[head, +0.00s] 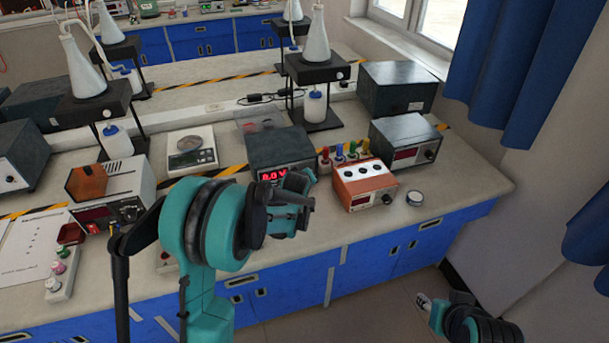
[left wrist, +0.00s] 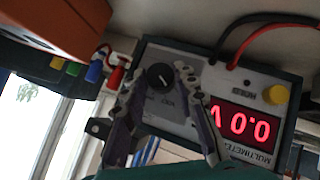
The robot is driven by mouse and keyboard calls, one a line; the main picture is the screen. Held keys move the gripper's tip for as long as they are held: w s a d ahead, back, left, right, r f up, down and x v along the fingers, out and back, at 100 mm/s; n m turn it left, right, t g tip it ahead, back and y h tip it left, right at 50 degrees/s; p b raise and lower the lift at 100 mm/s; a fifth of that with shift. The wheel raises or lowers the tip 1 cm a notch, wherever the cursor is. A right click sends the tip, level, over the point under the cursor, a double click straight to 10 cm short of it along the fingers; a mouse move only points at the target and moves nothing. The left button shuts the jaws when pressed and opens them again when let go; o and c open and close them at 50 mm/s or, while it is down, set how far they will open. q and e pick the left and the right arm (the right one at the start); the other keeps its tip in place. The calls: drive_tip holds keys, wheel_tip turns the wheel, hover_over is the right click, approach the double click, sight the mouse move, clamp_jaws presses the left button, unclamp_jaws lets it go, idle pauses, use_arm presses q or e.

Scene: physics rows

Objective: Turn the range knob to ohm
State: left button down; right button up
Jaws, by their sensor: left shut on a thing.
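The multimeter (head: 270,147) is a dark box with a red display reading 0.0 V, in the middle of the bench. In the left wrist view the multimeter (left wrist: 205,70) appears upside down. Its black round range knob (left wrist: 160,77) has a pale pointer line; the scale marks around it are too small to read. My left gripper (left wrist: 160,74) is shut on the range knob, one finger on each side. In the head view my left gripper (head: 303,190) is at the multimeter's front and hides the knob. My right gripper (head: 424,301) is low at the right, away from the bench, its fingers unclear.
An orange-topped box (head: 363,184) stands right of the multimeter, with several coloured terminals (head: 345,153) behind it. A scale (head: 192,150) stands to the left.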

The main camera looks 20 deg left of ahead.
use_arm(q)
drive_tip(key=shift+w+d+r+m+g+y+p, duration=0.1)
drive_tip(key=shift+d+r+m+g+y+p, duration=0.1)
drive_tip(key=shift+m+g+y+p, duration=0.55)
drive_tip(key=shift+w+d+f+m+g+y, duration=0.1)
drive_tip(key=shift+m+g+y, duration=0.25)
drive_tip(key=shift+y, duration=0.3)
drive_tip(key=shift+w+d+m+g+y, duration=0.1)
drive_tip(key=shift+m+g+y, duration=0.1)
drive_tip(key=shift+g+y, duration=0.3)
drive_tip(key=y, duration=0.1)
drive_tip(key=m+g+y, duration=0.1)
drive_tip(key=shift+d+f+m+y, duration=0.15)
drive_tip(key=shift+m+y, duration=0.15)
drive_tip(key=shift+y, duration=0.1)
drive_tip(key=shift+w+d+f+m+g+y+b, duration=0.1)
drive_tip(key=shift+m+g+y+b, duration=0.35)
drive_tip(key=shift+y, duration=0.3)
drive_tip(key=shift+d+m+g+y+b, duration=0.1)
drive_tip(key=shift+m+g+y+b, duration=0.35)
drive_tip(key=shift+y, duration=0.3)
drive_tip(key=c, duration=1.2)
unclamp_jaws()
drive_tip(key=shift+a, duration=0.1)
